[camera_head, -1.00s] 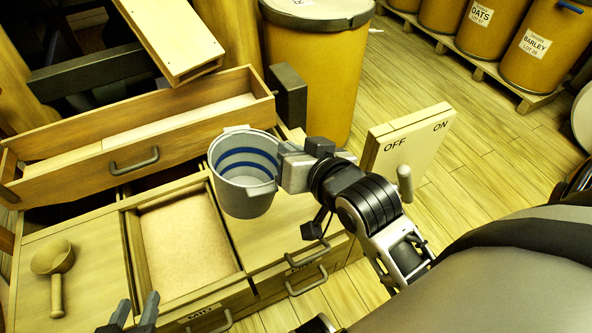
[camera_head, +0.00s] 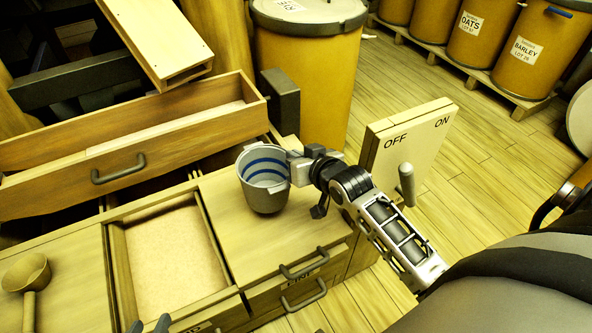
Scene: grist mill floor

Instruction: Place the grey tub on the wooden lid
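The grey tub (camera_head: 262,196), with blue bands inside and two side lugs, is upright over the right part of the wooden lid (camera_head: 222,215). I cannot tell whether its base touches the lid. My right gripper (camera_head: 291,167) is shut on the tub's right-hand lug, and its arm comes in from the right. The fingertips of my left gripper (camera_head: 149,326) just show at the bottom edge, apart and empty; the rest of it is out of view.
Left of the lid is an open bin (camera_head: 165,255) of pale meal. A wooden scoop (camera_head: 27,275) lies farther left. A long open drawer (camera_head: 130,165) stands behind. An OFF/ON switch box (camera_head: 400,150) with a lever (camera_head: 406,185) stands close to my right arm. A yellow drum (camera_head: 308,80) stands behind.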

